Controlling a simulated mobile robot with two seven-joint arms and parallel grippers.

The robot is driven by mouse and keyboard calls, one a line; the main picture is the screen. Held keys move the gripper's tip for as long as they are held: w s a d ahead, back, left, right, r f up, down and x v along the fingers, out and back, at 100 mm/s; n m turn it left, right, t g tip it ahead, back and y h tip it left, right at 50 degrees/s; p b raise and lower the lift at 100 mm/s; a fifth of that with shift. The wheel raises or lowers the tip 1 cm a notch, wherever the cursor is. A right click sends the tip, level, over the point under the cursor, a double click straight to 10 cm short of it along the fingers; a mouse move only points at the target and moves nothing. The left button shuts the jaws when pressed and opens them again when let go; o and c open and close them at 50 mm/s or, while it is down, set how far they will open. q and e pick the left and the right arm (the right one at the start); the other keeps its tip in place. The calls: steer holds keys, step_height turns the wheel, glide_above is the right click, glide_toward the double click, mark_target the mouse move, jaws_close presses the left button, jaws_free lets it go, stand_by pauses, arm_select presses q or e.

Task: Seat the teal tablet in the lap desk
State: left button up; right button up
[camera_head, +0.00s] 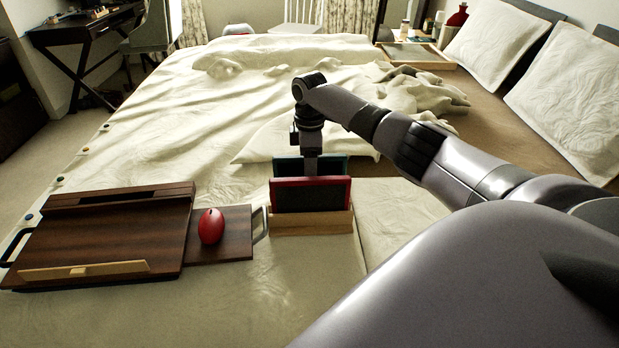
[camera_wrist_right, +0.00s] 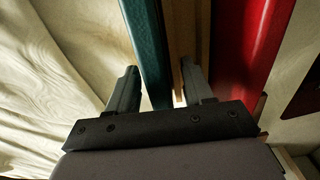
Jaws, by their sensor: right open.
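The teal tablet (camera_head: 338,160) stands upright in a wooden rack (camera_head: 312,222), behind a red-framed tablet (camera_head: 311,194) that hides most of it. In the right wrist view the teal tablet (camera_wrist_right: 148,45) shows edge-on between my open fingers. My right gripper (camera_wrist_right: 160,85) points down at the rack, one finger on each side of the teal tablet; contact cannot be told. In the head view its fingertips are hidden behind the red tablet. The dark wooden lap desk (camera_head: 105,240) lies on the bed at left, with a dark slot along its far edge. My left gripper is out of view.
A red mouse (camera_head: 211,227) sits on the lap desk's side panel (camera_head: 236,245), close to the rack. The red tablet (camera_wrist_right: 245,50) stands close to my right finger. Crumpled bedding (camera_head: 410,90) and a tray (camera_head: 415,57) lie farther back.

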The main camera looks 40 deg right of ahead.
steer(key=shift+f, duration=0.65)
jaws_close()
step_height(320, 180, up, 20)
steer(key=p, duration=0.2)
steer(key=shift+p, duration=0.4)
